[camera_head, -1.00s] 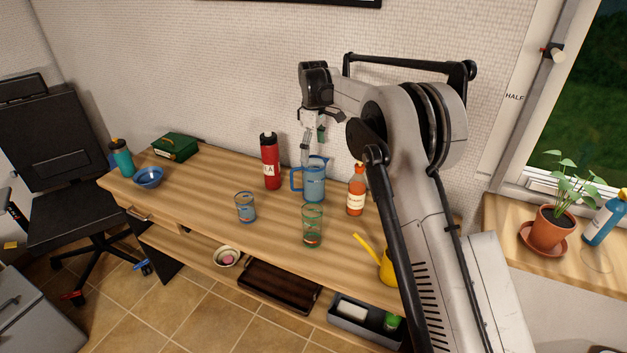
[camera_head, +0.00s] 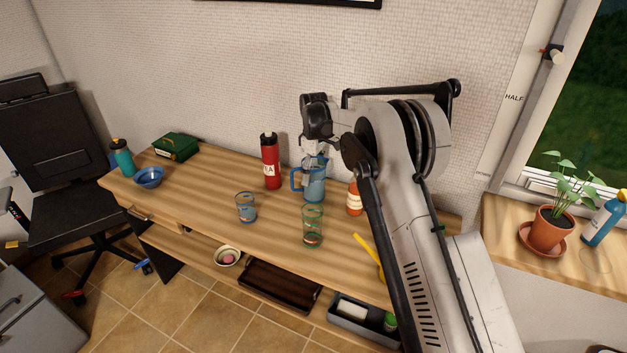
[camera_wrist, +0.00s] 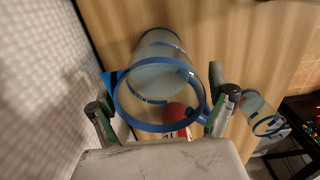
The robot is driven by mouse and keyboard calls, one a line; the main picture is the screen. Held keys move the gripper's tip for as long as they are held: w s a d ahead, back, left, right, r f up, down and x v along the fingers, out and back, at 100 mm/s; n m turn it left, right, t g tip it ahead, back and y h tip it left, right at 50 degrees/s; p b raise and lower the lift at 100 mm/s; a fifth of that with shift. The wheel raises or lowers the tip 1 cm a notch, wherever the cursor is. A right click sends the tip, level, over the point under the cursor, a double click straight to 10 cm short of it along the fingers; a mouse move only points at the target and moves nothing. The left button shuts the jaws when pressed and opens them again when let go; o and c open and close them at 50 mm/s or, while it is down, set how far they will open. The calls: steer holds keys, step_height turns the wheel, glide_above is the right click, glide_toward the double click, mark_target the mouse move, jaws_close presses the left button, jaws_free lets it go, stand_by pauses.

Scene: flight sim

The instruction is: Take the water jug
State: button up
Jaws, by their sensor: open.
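The water jug (camera_head: 314,189) is blue and see-through with a blue handle on its left side, upright on the wooden desk in the head view. My gripper (camera_head: 313,164) is above it, its fingers pointing down at the jug's top. In the wrist view the jug (camera_wrist: 160,50) shows from above with a round blue rim. My open gripper (camera_wrist: 162,85) has one finger on each side of that rim. I cannot tell whether the fingers touch the jug.
A red bottle (camera_head: 270,163) stands left of the jug, an orange bottle (camera_head: 354,200) to its right, partly behind my arm. Two glasses (camera_head: 245,208) (camera_head: 312,228) stand in front. A yellow watering can (camera_head: 368,251) is mostly hidden. The desk's left middle is clear.

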steer(key=shift+c, duration=0.4)
steer(key=c, duration=1.7)
steer(key=shift+r, duration=0.1)
